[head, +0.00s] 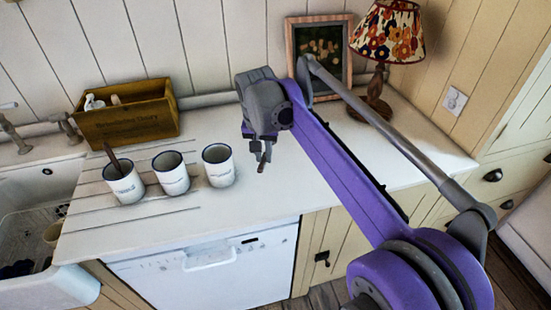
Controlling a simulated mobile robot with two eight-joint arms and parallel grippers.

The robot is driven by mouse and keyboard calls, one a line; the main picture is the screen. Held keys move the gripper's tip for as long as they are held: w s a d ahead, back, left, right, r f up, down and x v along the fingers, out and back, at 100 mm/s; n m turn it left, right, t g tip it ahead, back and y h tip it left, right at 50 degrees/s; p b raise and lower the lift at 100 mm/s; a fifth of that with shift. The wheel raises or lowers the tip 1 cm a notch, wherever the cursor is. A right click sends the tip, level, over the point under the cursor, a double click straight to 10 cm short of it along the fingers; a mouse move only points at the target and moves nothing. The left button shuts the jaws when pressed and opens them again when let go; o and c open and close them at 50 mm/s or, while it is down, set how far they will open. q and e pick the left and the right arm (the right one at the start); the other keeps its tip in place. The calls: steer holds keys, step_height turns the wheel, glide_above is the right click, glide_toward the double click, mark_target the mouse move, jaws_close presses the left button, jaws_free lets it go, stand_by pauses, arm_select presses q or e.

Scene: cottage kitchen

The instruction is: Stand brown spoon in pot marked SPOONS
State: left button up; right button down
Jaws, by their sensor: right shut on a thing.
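Three white pots with dark blue rims stand in a row on the counter: a left pot (124,188), a middle pot (171,178) and a right pot (219,172). Each seems to have marking on its front, too small to read. A brown handle (110,154) leans up out of the left pot. My right gripper (263,158) points down over the counter, right of the right pot and apart from it. It is shut on a slim brown thing (261,168), likely the brown spoon; only a small end shows. My left gripper is out of view.
A wooden box (128,118) with items stands behind the pots. A framed picture (320,48) and a lamp (388,32) stand at the back right. The sink (38,215) is at the left. The counter in front of my right gripper is clear.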

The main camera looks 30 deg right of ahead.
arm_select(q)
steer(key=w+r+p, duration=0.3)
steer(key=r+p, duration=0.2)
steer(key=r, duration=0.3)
arm_select(e)
steer(key=w+a+r+m+t+y, duration=0.4)
steer(key=w+r+m+t, duration=0.1)
steer(key=r+m, duration=0.5)
steer(key=w+a+r+m+t+y, duration=0.45)
steer(key=r+m, duration=0.35)
steer(key=m, duration=0.4)
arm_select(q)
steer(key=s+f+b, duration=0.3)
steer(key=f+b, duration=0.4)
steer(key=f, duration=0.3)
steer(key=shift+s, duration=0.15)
arm_select(e)
step_height(320, 180, down, 14)
steer(key=shift+s, duration=0.25)
steer(key=shift+d+f, duration=0.1)
steer(key=c, duration=0.7)
jaws_free()
